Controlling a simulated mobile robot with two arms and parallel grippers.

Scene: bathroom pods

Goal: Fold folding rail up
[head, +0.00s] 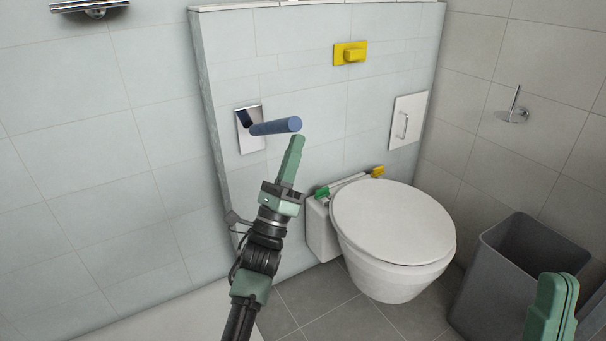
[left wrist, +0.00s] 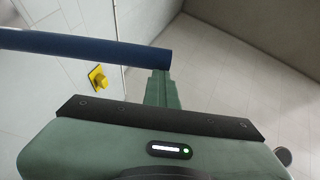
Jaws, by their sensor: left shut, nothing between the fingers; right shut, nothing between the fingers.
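The folding rail is a blue bar (head: 276,126) on a chrome wall plate (head: 246,138), left of the toilet. It sticks out from the wall roughly level, its free end toward me. It also crosses the upper left of the left wrist view (left wrist: 85,47). My left gripper (head: 298,142) is shut and empty, its fingertips just below the rail's free end. In the left wrist view the fingertips (left wrist: 161,76) are close under that end; I cannot tell whether they touch. My right gripper (head: 556,282) is shut and empty at the lower right, far from the rail.
A white toilet (head: 392,225) with its lid down stands right of my left arm. A yellow flush button (head: 350,54) is on the wall above. A grey bin (head: 500,285) stands at right, near my right gripper. A white wall panel with a handle (head: 406,121) is right of the rail.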

